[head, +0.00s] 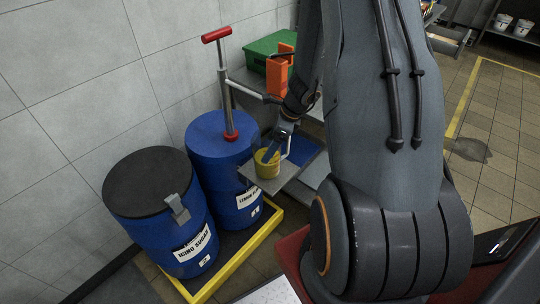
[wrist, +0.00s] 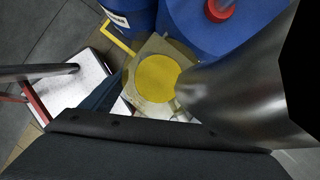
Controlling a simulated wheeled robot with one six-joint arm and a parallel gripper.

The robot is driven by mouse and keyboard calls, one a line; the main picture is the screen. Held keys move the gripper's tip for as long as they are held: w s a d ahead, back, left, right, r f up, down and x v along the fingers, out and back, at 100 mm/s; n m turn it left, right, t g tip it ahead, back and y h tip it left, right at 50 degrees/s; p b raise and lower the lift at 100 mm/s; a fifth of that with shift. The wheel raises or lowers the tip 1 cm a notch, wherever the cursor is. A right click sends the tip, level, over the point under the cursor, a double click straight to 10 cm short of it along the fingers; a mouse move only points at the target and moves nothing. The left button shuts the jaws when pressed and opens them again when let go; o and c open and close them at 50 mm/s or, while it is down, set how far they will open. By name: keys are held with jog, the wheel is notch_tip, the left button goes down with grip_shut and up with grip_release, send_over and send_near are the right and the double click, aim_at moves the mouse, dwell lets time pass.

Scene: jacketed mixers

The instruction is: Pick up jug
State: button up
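A small yellow jug (head: 267,164) is by the left edge of a grey plate (head: 298,172), in front of the blue drums. In the wrist view the jug (wrist: 158,78) is seen from above as a yellow disc with a pale, see-through-looking rim. My gripper (head: 270,150) reaches down to the jug from the upper right. In the wrist view a dark finger lies close to the jug's left side. The right side is partly hidden behind a large grey metal shape. I cannot tell whether the fingers touch the jug, or whether it rests on the plate.
A blue drum (head: 214,155) carries a pump with a red handle (head: 216,35) and a metal spout (head: 250,91). A black-lidded drum (head: 165,225) stands left, both on a yellow-rimmed pallet (head: 237,264). A green crate (head: 268,50) and an orange item (head: 277,75) are behind.

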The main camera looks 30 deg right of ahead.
jog(key=c, duration=1.4)
jog(key=shift+c, duration=1.4)
jog(key=shift+r, duration=0.15)
